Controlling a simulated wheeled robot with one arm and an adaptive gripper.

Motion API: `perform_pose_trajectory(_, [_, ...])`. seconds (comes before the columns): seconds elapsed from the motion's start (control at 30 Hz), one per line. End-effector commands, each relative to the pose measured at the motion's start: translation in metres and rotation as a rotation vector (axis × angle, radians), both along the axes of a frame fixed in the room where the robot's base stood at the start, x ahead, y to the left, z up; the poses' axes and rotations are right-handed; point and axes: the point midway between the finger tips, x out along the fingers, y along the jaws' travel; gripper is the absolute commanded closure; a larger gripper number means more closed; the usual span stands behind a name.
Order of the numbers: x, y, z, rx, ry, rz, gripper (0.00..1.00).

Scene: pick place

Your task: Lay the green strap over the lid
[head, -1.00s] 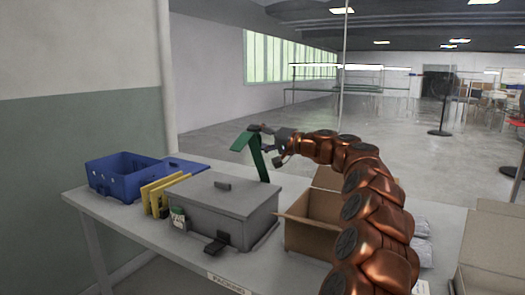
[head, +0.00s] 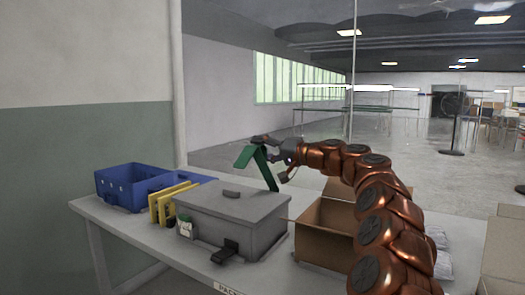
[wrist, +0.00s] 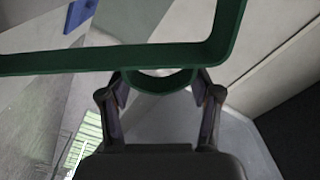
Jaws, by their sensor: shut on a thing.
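The green strap (head: 264,165) hangs bent from my gripper (head: 272,158), one part sloping down left and one part running down to the far right edge of the lid. In the wrist view the strap (wrist: 120,60) crosses in front of both fingertips, and my gripper (wrist: 160,85) is shut on its curved part. The grey box has a flat lid (head: 215,203) with a small dark handle (head: 232,194). A black latch (head: 226,252) sticks out at the box's front. My gripper is above and behind the lid's right side.
A blue crate (head: 118,190) and yellow upright pieces (head: 160,205) stand left of the box. A small labelled container (head: 185,228) touches its front left. An open cardboard box (head: 325,240) stands close on the right, beneath my arm.

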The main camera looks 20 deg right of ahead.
Motion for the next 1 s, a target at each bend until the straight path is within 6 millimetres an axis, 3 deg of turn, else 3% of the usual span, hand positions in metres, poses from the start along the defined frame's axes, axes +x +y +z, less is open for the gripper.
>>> perform_pose_trajectory(0.03, [0.0,0.0,-0.001,-0.001,0.001,0.0,1.0])
perform_pose_trajectory(0.07, [0.0,0.0,-0.001,-0.001,0.001,0.0,0.36])
perform_pose_trajectory(0.13, [0.0,0.0,-0.001,0.0,0.002,0.0,0.29])
perform_pose_trajectory(0.57, [-0.005,-0.004,0.0,0.0,0.0,-0.001,0.27])
perform_pose_trajectory(1.0, [-0.066,-0.048,0.002,0.002,-0.004,-0.002,0.27])
